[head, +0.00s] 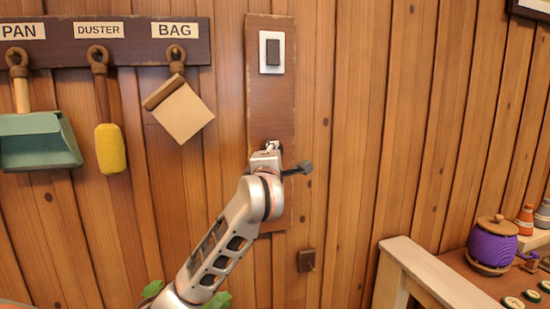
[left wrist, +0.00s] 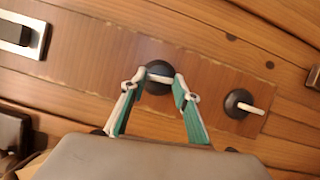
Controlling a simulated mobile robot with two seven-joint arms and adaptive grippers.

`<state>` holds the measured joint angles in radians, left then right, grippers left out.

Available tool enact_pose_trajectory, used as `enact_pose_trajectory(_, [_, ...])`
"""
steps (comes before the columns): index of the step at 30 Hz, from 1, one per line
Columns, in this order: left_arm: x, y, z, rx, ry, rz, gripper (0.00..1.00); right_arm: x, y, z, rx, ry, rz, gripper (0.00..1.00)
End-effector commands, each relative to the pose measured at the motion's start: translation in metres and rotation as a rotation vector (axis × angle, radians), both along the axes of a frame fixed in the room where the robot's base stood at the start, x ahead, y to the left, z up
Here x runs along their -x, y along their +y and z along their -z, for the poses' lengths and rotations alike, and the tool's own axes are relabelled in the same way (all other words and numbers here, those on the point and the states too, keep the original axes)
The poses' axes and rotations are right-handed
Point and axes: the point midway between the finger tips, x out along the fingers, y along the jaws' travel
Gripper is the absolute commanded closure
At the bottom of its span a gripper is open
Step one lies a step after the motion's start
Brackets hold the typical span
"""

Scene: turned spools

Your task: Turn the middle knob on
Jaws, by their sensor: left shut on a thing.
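A dark brown vertical panel (head: 270,100) is fixed to the wooden wall and also shows in the left wrist view (left wrist: 85,60). It carries a dark rocker switch in a pale frame (head: 273,52) at its top. In the left wrist view the middle knob (left wrist: 158,78) is a dark round base with a pale lever, lying roughly along the panel. My left gripper (left wrist: 159,82) is shut on this knob, one finger on each side. A lower knob (left wrist: 242,104) with a pale lever stands beyond, untouched. In the head view my left gripper (head: 268,148) hides the knobs. My right gripper is not in view.
A rail (head: 100,53) at left holds a dustpan (head: 38,140), duster (head: 109,148) and bag (head: 182,110). A small brown block (head: 306,260) is on the wall below the panel. A bench (head: 440,280) at lower right bears a purple spool pot (head: 493,245).

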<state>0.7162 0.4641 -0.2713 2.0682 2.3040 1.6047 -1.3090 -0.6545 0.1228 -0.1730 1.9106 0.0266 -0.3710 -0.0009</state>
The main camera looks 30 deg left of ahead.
Motion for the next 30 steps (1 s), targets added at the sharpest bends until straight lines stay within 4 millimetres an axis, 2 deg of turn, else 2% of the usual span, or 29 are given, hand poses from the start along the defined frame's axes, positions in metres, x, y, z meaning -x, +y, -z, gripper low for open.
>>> enact_pose_trajectory(10, [0.0004,0.0019,-0.0032,-0.08,0.087,-0.004,0.91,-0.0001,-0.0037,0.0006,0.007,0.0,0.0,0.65])
enact_pose_trajectory(25, [0.0003,0.0023,-0.0034,-0.091,0.099,-0.006,0.91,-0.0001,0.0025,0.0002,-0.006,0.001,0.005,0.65])
enact_pose_trajectory(26, [0.0003,0.0023,-0.0034,-0.091,0.099,-0.006,0.62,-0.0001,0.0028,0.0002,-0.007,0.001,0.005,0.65])
enact_pose_trajectory(27, [0.0003,0.0021,-0.0033,-0.091,0.099,-0.006,0.53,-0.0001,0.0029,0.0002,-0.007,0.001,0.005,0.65])
enact_pose_trajectory(30, [0.0002,0.0016,-0.0029,-0.09,0.099,-0.003,0.53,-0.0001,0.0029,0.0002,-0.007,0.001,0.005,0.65])
